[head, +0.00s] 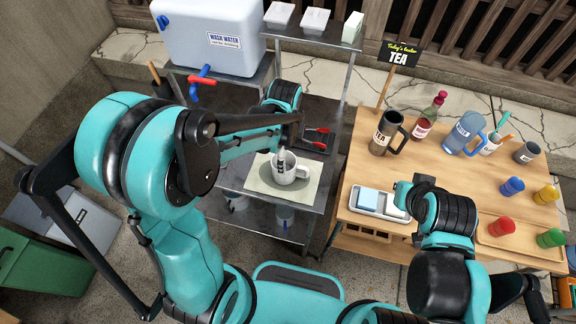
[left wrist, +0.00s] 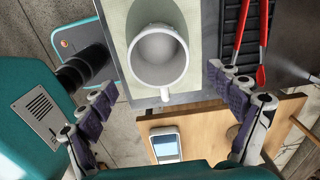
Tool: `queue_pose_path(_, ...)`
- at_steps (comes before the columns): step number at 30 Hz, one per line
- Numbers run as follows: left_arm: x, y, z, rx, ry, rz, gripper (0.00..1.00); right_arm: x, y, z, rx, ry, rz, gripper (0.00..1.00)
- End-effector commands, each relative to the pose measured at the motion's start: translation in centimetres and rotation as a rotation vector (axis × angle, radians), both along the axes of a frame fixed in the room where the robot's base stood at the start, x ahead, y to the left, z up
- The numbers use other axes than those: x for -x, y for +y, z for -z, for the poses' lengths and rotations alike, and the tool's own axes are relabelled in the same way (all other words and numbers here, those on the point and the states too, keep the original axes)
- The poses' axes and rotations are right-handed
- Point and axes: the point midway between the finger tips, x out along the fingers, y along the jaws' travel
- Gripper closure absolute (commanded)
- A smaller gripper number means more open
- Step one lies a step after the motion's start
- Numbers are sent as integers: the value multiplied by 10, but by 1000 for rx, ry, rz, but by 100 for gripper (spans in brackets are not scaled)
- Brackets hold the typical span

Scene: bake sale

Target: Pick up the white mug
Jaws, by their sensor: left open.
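The white mug (head: 292,174) stands upright on a pale mat (head: 255,186) on the metal cart, with its handle to the right. In the left wrist view the mug (left wrist: 160,58) is seen from above and looks empty, its handle pointing down the picture toward the gap between my fingers. My left gripper (head: 281,158) is over the mug's near side in the head view; my arm hides part of it. In the left wrist view my left gripper (left wrist: 168,104) is open, with nothing between its fingers. My right arm is over the wooden table; its fingers cannot be made out.
Red-handled tongs (head: 316,136) lie on a dark tray behind the mug. A wash water container (head: 208,40) stands at the back left. The wooden table (head: 362,150) on the right holds a tea tumbler (head: 387,132), bottles and several coloured cups.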

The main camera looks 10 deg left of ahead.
Motion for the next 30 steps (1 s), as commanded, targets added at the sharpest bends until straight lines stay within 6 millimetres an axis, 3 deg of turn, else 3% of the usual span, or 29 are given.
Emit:
queue_pose_path(19, -1, -4, 78, -2, 18, 50, 9, 0, 0, 23, 0, 0, 0, 100)
queue_pose_path(28, -1, -4, 83, -2, 17, 49, 9, 0, 0, 23, 0, 0, 0, 100)
queue_pose_path(29, -1, -4, 83, -2, 17, 49, 11, 0, 0, 23, 0, 0, 0, 100)
queue_pose_path(30, -1, -4, 83, -2, 17, 49, 22, 0, 0, 23, 0, 0, 0, 100)
